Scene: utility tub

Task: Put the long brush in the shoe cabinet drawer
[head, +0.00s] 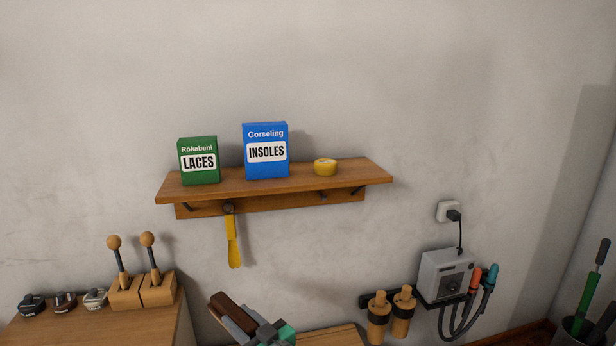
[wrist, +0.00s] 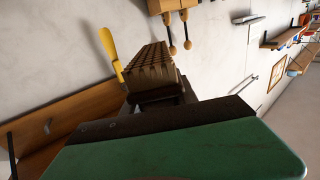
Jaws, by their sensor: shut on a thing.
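My gripper (head: 258,328) is at the bottom middle of the head view, shut on a brush with a dark brown back (head: 232,310). In the wrist view the brush shows its tan bristles (wrist: 152,68) beyond the dark jaw and green finger. The gripper hides part of the brush. The brush is held clear in front of the wall, below the shelf. No open drawer shows in either view. A wooden cabinet top (head: 70,330) stands at lower left; I cannot tell if it is the shoe cabinet.
A grey wall device (head: 446,275) with hoses is at right. Wooden stands (head: 140,290) occupy the cabinet top.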

